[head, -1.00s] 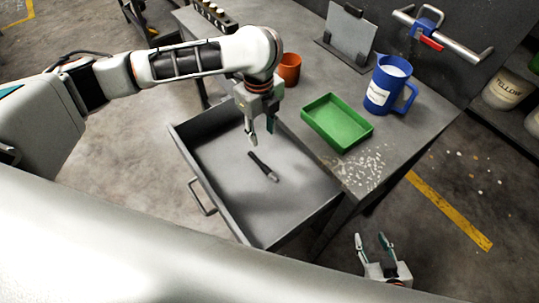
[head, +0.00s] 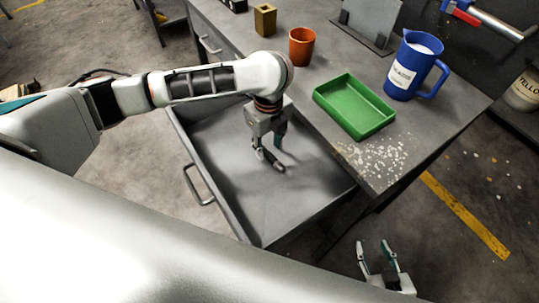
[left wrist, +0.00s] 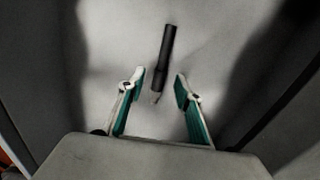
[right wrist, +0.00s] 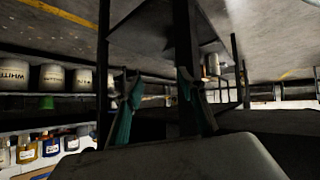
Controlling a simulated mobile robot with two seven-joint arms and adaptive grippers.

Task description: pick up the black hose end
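The black hose end (left wrist: 166,50) is a short dark cylinder with a thin grey tip, lying on the floor of the open grey drawer. In the head view only part of the hose end (head: 274,164) shows, beside my left fingers. My left gripper (head: 267,151) reaches down into the drawer. In the left wrist view my left gripper (left wrist: 156,88) is open, and the hose end's near tip lies between its fingertips, not clamped. My right gripper (head: 376,248) is open and empty at the lower right, apart from the table; it also shows in the right wrist view (right wrist: 155,75).
The open drawer (head: 240,215) has side walls around my left gripper. On the table stand a green tray (head: 335,115), a blue jug (head: 405,75), an orange cup (head: 302,48) and a small brown box (head: 265,20). White specks mark the table's near corner.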

